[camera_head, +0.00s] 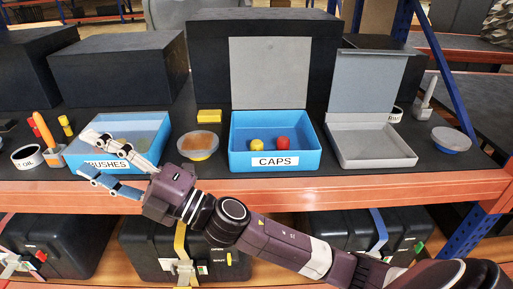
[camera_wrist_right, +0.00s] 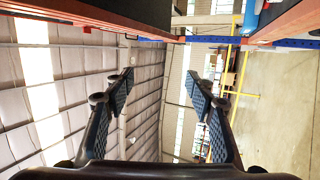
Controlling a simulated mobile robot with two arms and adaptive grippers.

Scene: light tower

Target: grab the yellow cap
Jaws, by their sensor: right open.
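The yellow cap (camera_head: 256,145) sits in the blue box labelled CAPS (camera_head: 238,148), left of a red cap (camera_head: 283,142). My right gripper (camera_head: 80,152) is open and empty. It is well to the left of the caps, over the front of the blue BRUSHES box, with its fingers pointing left. In the right wrist view the two fingers of my right gripper (camera_wrist_right: 158,80) are spread apart with nothing between them. My left gripper is not in view.
The CAPS box has its grey lid raised behind it. An open grey box (camera_head: 375,158) stands to its right. A round container (camera_head: 198,146) and a yellow block (camera_head: 209,116) are on its left. Black cases line the back. The orange shelf edge (camera_head: 400,187) runs along the front.

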